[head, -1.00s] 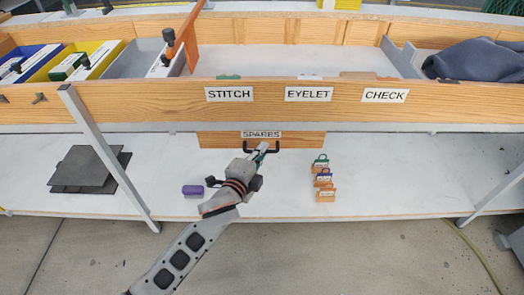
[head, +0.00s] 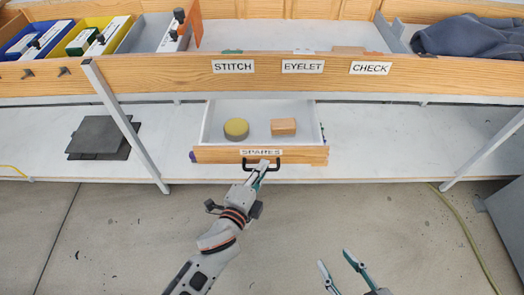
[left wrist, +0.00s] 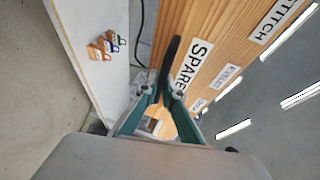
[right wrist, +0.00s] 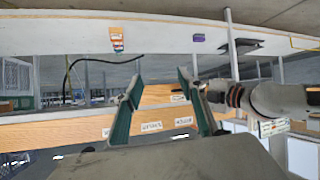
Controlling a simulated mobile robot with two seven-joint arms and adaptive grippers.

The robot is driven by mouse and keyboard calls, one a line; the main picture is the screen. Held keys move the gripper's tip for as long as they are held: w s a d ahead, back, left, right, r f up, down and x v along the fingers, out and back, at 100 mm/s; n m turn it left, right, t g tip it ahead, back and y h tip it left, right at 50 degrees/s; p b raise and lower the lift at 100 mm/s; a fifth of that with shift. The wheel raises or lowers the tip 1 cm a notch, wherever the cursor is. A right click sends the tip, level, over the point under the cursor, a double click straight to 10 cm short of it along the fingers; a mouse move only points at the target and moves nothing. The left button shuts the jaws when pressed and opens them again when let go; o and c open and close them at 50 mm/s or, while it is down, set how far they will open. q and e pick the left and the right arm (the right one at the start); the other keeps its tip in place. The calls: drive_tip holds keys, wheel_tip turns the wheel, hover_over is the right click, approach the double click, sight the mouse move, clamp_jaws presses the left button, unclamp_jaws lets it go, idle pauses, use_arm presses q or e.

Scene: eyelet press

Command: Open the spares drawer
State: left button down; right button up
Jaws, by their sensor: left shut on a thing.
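The spares drawer (head: 300,155) is pulled out below the bench in the head view. Its wooden front carries a SPARES label and a dark handle (head: 277,166). My left gripper (head: 263,168) is shut on the handle. In the left wrist view, its fingers (left wrist: 163,95) close around the dark handle (left wrist: 171,58) beside the SPARES label. My right gripper (head: 335,264) is open and empty, in front of and apart from the drawer; its spread fingers (right wrist: 160,95) show in the right wrist view.
The bench (head: 160,75) above has STITCH, EYELET and CHECK labels. Dark sheets (head: 100,137) lie on the lower shelf (head: 390,150). Slanted legs flank the drawer. The floor in front is clear except for a hose (head: 465,230).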

use_arm(q)
drive_tip(key=s, duration=0.4)
drive_tip(key=shift+s, duration=0.25)
drive_tip(key=c, duration=2.2)
unclamp_jaws()
drive_tip(key=shift+o, duration=0.2)
drive_tip(key=v, duration=1.2)
